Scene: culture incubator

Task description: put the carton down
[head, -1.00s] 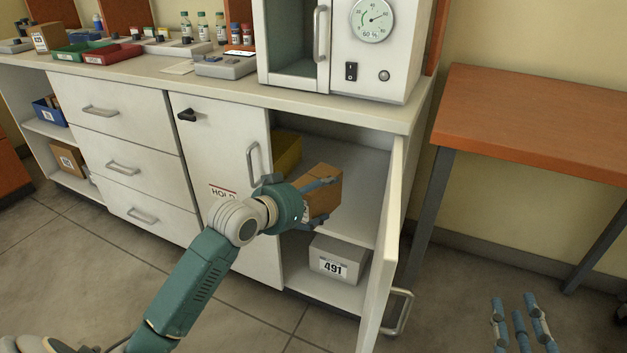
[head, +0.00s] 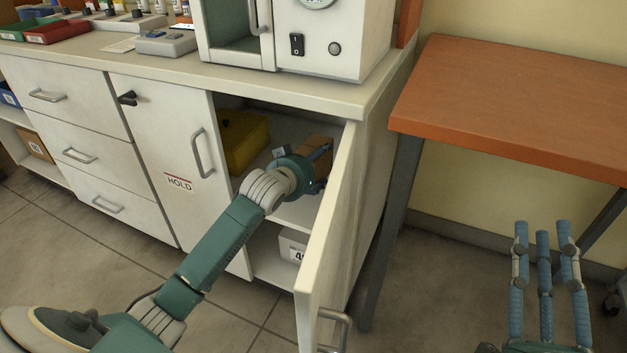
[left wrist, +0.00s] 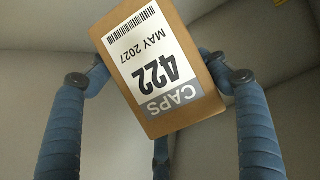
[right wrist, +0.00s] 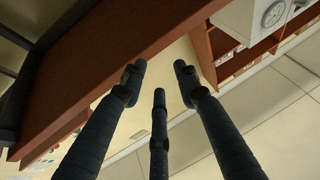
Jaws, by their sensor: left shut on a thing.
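The brown carton (head: 318,146) is inside the open cupboard, at the upper shelf's level, partly hidden by my left gripper (head: 318,168). In the left wrist view the carton (left wrist: 193,58) shows a white label reading CAPS 422, MAY 2027, upside down and tilted. My left gripper (left wrist: 160,77) is shut on it, with fingers at both sides. I cannot tell whether the carton touches the shelf (head: 296,211). My right gripper (head: 543,238) is open and empty, in front of the orange table; it also shows in the right wrist view (right wrist: 160,80).
The open cupboard door (head: 330,225) stands close to the right of my left arm. A yellow bin (head: 244,142) is on the same shelf at left. A grey box (head: 292,246) is on the lower shelf. An orange table (head: 520,100) stands at right.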

